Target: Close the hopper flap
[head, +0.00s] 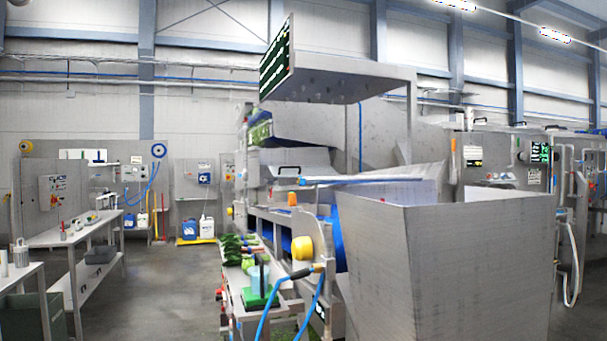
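A large grey metal hopper-like bin (480,270) with an open top stands at the front right. Behind its rim, a sloping grey metal sheet (415,173) leans up towards the machine. A grey panel with a black handle (289,170) sits left of this sheet. I cannot tell for certain which of these panels is the hopper flap, or how far it stands open. Neither of my grippers is in view.
A bench with green produce (232,250) and a blue hose (264,322) stands left of the bin. An overhead canopy (345,82) hangs above the machine. A steel table (80,233) stands at the left. Open floor (165,295) lies between.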

